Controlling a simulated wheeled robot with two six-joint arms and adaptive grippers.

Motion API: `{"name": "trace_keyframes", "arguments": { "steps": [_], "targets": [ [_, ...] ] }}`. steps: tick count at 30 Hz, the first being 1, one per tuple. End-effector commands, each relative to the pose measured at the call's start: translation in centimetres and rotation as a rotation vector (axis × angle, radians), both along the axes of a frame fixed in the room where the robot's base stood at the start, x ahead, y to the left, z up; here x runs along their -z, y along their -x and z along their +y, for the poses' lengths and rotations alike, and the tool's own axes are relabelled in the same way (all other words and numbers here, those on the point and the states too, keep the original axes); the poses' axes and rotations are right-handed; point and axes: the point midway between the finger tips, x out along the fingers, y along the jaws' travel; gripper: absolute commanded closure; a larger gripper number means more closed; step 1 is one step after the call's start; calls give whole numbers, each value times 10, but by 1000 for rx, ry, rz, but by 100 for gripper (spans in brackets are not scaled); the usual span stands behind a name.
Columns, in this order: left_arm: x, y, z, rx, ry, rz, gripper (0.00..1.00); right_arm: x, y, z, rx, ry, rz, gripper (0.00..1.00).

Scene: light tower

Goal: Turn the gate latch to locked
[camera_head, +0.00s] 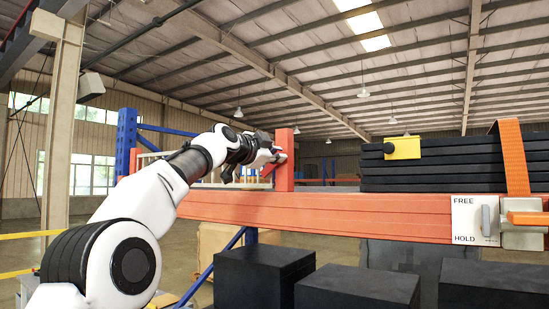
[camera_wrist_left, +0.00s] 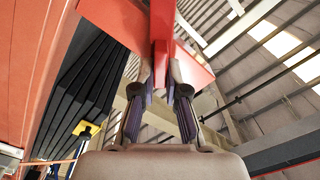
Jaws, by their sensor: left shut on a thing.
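A red-orange upright post (camera_head: 284,168) stands on the long orange beam (camera_head: 330,214) in the head view. My left gripper (camera_head: 274,156) is at the upper part of this post, reaching in from the left. In the left wrist view, my left gripper (camera_wrist_left: 161,76) has its two fingers closed around a narrow red bar (camera_wrist_left: 161,50), which I take to be the latch handle. The bar stands out from a wider red piece (camera_wrist_left: 110,16). The latch's locked or unlocked marking is not visible. My right gripper is not in view.
A white plate (camera_head: 465,220) marked FREE and HOLD, with a grey lever, sits at right beside an orange strap (camera_head: 513,160). Black slabs (camera_head: 450,165) with a yellow block (camera_head: 403,148) lie above the beam. Black boxes (camera_head: 263,275) stand below it.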

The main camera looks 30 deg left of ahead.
Motion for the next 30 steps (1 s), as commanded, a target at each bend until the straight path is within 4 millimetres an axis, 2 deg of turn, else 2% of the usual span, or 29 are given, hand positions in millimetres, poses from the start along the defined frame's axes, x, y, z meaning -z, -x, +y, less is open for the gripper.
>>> {"name": "trace_keyframes", "arguments": {
  "steps": [18, 30],
  "targets": [
    [7, 0, -3, 0, -534, -42, 100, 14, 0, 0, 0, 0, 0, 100],
    [9, 0, -3, 1, -681, -52, 100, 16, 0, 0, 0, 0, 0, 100]
  ]
}}
